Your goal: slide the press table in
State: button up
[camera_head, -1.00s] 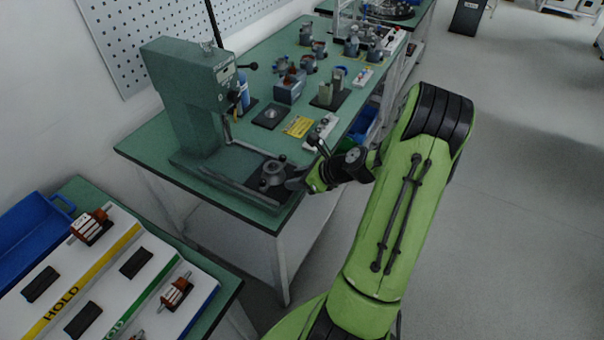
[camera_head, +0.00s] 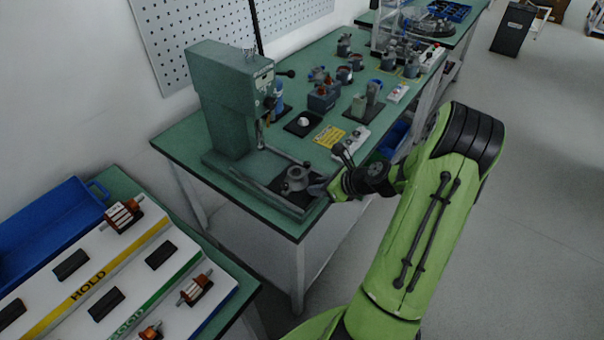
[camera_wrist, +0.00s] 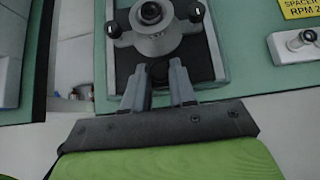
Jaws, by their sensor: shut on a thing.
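The green press (camera_head: 228,115) stands on the bench, with two rails running forward from its base. The press table, a dark plate (camera_head: 280,194) carrying a round grey fixture, sits near the front end of the rails, out from under the press head. In the wrist view the press table (camera_wrist: 207,62) shows its dark plate, pale border and round fixture with side knobs. My gripper (camera_head: 324,190) is at its front edge. In the wrist view my gripper (camera_wrist: 160,78) is shut on a dark piece at the middle of that edge, mostly hidden between the fingers.
A yellow sign (camera_head: 329,136) and a white button box (camera_head: 351,141) are on the bench right of the press. Several motor parts stand farther back. A white sorting board (camera_head: 135,262) with a blue bin (camera_head: 45,235) is at the lower left.

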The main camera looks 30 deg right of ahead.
aim_at(284, 175)
jog(key=shift+w+a+p, duration=0.55)
jog(key=shift+w+a, duration=0.15)
jog(key=shift+w, duration=1.3)
jog(key=shift+w+a+p, duration=0.6)
jog(key=shift+w+a, duration=0.15)
jog(key=shift+w, duration=1.2)
jog(key=shift+w+a+p, duration=0.55)
jog(key=shift+w+a, duration=0.15)
jog(key=shift+w, duration=1.3)
jog(key=o, duration=0.5)
jog(key=p+v, duration=0.4)
jog(key=v, duration=0.2)
jog(key=shift+s, duration=0.1)
